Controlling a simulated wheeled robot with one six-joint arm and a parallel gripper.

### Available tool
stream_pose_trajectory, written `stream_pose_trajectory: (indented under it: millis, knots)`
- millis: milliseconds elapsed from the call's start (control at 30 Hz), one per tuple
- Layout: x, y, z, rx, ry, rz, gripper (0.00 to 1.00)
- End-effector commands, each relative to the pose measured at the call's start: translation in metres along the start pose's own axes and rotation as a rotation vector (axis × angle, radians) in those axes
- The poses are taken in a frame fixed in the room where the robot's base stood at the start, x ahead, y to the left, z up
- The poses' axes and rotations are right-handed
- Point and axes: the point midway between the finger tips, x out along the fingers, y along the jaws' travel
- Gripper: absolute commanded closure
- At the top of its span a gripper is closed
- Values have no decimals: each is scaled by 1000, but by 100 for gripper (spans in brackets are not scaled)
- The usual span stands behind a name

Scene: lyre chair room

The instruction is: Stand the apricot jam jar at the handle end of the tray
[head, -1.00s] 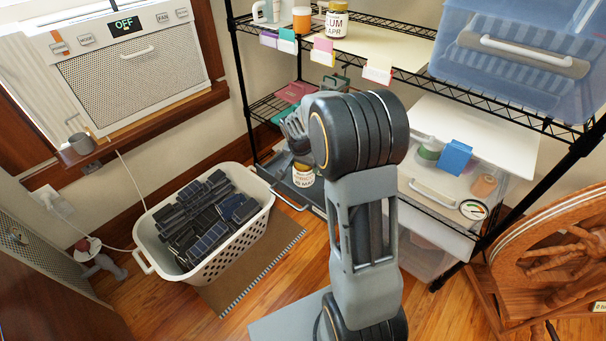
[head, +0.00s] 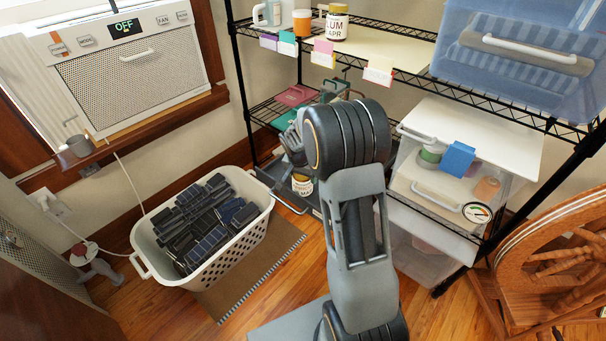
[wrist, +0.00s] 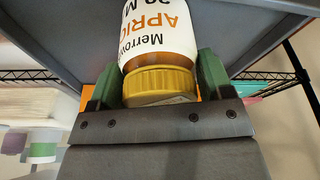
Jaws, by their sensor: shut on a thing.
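The apricot jam jar (wrist: 160,35) has a white label with orange and black print and a gold lid. It shows upside down in the wrist view. My gripper (wrist: 160,84) is shut on its lid end, one green finger on each side. In the head view the jar (head: 302,185) is at the right part of the dark grey tray (head: 272,172) on the lower shelf, partly covered by my arm. The tray's near handle (head: 290,209) sticks out to the front, close to the jar. Whether the jar's base touches the tray is hidden.
Another jar (head: 337,22), lettered PLUM, stands on the upper shelf (head: 395,45) by an orange-labelled pot (head: 301,22). Shelf posts and a clear drawer box (head: 440,180) flank my arm. A white basket (head: 222,245) of dark blocks sits on the floor at left.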

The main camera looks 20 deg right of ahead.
Motion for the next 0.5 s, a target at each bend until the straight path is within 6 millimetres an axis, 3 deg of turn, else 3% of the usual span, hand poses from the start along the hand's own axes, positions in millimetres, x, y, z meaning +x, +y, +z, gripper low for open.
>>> stream_pose_trajectory:
  millis: [100, 133, 367, 500]
  knots:
    - [4, 0, 1, 0, 1, -1, 65]
    - [3, 0, 1, 0, 0, 0, 24]
    - [3, 0, 1, 0, 0, 0, 2]
    - [3, 0, 1, 0, 0, 0, 1]
